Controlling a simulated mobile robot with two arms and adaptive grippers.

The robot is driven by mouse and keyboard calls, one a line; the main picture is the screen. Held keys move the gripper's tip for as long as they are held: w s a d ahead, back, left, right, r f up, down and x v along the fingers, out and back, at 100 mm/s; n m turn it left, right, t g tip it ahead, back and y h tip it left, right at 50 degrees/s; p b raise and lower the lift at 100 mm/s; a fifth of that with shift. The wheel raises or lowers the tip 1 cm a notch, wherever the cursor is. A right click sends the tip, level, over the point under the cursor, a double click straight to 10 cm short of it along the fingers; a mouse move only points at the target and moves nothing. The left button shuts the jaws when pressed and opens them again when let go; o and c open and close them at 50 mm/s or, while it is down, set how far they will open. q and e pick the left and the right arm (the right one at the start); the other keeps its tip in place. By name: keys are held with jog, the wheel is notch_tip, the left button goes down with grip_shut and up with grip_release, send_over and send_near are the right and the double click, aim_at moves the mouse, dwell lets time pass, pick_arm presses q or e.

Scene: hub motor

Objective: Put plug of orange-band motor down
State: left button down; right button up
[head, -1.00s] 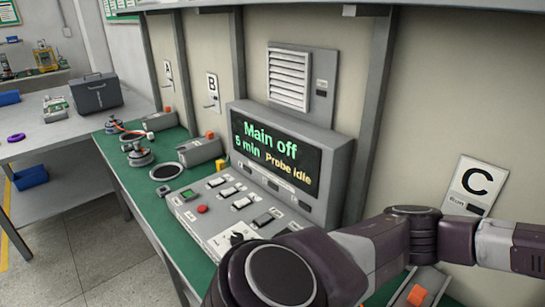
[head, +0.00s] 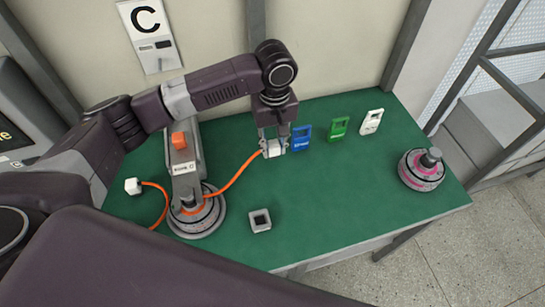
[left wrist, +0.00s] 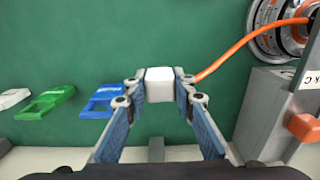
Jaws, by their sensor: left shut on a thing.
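My left gripper (head: 273,139) is shut on a white plug (head: 272,149), close to the blue tag on the green bench. In the left wrist view the plug (left wrist: 160,84) sits between the two fingertips (left wrist: 160,92), over the green top. I cannot tell whether it touches the bench. An orange cable (head: 238,174) runs from the plug to a round grey motor (head: 207,222) under the arm of the station C fixture. A second white plug (head: 132,186) on an orange cable lies left of the motor. My right gripper is not in view.
A grey square socket (head: 259,220) lies in front. A pink-band motor (head: 421,169) stands at the right. The fixture (head: 186,165) has an orange block on top. The right middle bench is clear.

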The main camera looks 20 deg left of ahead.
aim_at(274, 145)
pick_arm(q)
jog(key=shift+f, duration=1.05)
notch_tip(274, 145, down, 4)
jog(key=shift+f, duration=0.3)
jog(key=shift+f+p, duration=0.1)
jog(key=shift+p, duration=0.2)
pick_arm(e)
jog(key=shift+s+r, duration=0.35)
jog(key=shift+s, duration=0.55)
pick_arm(q)
jog(key=c, duration=1.6)
grip_release()
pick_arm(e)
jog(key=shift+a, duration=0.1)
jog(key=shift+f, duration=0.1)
pick_arm(q)
notch_tip(274, 145, up, 12)
jog(key=shift+r+b, duration=0.15)
jog(key=shift+b, duration=0.75)
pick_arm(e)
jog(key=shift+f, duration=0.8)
